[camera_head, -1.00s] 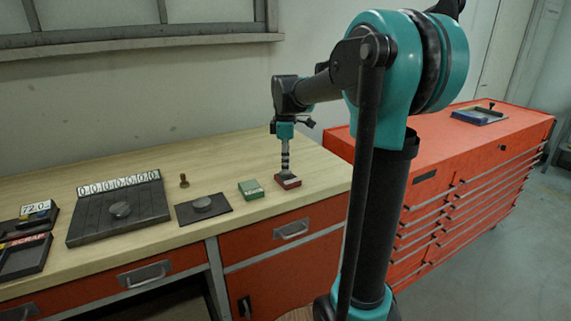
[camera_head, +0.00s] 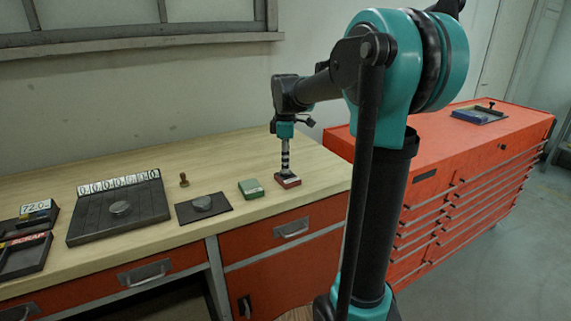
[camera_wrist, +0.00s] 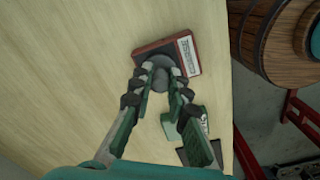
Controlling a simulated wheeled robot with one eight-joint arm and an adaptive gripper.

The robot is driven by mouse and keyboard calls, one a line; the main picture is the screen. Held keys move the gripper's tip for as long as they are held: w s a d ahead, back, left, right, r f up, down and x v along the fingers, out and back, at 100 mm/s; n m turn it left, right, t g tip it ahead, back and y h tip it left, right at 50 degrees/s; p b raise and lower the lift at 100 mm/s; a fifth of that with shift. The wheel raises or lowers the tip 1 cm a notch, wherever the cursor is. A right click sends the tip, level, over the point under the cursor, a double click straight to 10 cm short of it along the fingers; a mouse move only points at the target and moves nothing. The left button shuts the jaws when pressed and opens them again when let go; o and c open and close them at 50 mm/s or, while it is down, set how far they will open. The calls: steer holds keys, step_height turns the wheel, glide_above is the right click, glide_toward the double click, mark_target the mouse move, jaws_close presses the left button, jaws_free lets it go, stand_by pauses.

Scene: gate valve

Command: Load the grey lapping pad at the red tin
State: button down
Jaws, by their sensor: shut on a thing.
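The red tin (camera_head: 288,182) lies on the bench near its right end, and in the wrist view it is a red-edged box with a pale label (camera_wrist: 185,56). My gripper (camera_head: 285,168) points straight down over the tin. In the wrist view its fingers (camera_wrist: 154,80) close on a small grey round piece, the grey lapping pad (camera_wrist: 158,72), at the tin's left part. I cannot tell whether the pad touches the tin. In the head view the pad is too small to make out.
A green tin (camera_head: 250,188) stands just left of the red one. Further left are a dark mat (camera_head: 222,212) with a grey disc (camera_head: 202,203), a small brass piece (camera_head: 184,180), and a dark slab (camera_head: 85,225) with number tiles. A scrap tray (camera_head: 25,262) sits far left.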

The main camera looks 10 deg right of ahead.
steer(key=shift+r, duration=3.5)
steer(key=shift+s, duration=0.1)
